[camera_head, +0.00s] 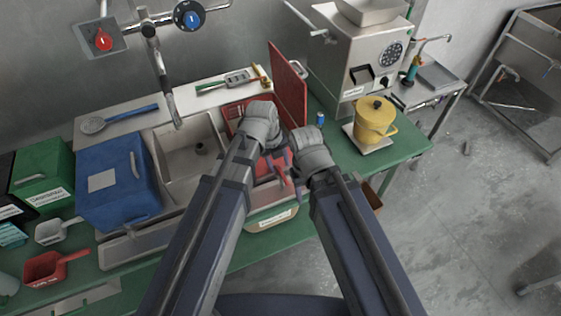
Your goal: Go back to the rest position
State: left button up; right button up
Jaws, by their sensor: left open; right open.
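My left gripper (277,150) and my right gripper (291,180) are close together over the red bin (238,108), in the middle of the view. Both are open, and I see nothing held in them. The wrists and arms partly cover the fingers and much of the bin. The bin's red lid (288,82) stands raised at its right. The grey grinder (355,55) stands at the back right of the green table (405,148).
A yellow lidded pot (374,122) sits on a scale right of my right arm. A blue bin (120,185), a green bin (42,172), a sink (190,155) and scoops are at left. A faucet (158,65) hangs above the sink. Open floor lies at right.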

pick_arm(q)
jog(key=shift+a, duration=0.1)
dwell(0.5)
jog(key=s+a+n+y, duration=0.15)
jog(key=a+n, duration=0.55)
jog(key=n, duration=0.8)
jog(key=s+a+n+y, duration=0.1)
jog(key=s+a+n, duration=0.2)
jog(key=a+n, duration=0.85)
jog(key=s+d, duration=0.3)
jog(key=d, duration=0.4)
jog(key=s+d+g, duration=0.1)
jog(key=s+d, duration=0.2)
jog(key=d, duration=0.5)
jog(key=shift+d+f+y+b, duration=0.2)
jog(key=shift+f+y+b, duration=0.15)
jog(key=shift+f+b, duration=0.1)
